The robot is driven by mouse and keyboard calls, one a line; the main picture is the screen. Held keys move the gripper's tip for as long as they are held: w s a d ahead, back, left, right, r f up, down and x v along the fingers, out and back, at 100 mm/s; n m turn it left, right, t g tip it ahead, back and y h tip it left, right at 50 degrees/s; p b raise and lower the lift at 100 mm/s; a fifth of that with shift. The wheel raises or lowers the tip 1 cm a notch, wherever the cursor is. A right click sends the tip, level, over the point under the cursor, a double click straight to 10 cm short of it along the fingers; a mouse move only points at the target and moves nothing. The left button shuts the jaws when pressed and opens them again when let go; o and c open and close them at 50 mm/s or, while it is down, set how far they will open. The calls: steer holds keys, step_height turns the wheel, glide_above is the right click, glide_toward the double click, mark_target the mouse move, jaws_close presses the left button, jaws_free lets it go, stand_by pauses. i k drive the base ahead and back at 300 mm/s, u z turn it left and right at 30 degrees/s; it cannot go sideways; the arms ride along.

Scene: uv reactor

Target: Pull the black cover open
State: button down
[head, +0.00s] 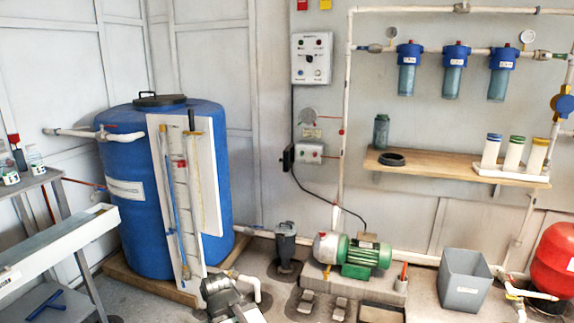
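A round black cover (160,99) lies on top of the large blue tank (185,125) at the left. It looks flat and closed over the tank's top, with a small raised part on it. I see no gap beneath it, but it is small in this view.
A white panel with pipes (206,170) stands against the tank's front. A grey bench (50,245) is at the left. A green motor (366,255), a grey bin (465,280) and a red vessel (556,255) crowd the floor at right.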

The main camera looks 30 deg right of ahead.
mark_target(288, 160)
steer(key=i, duration=0.85)
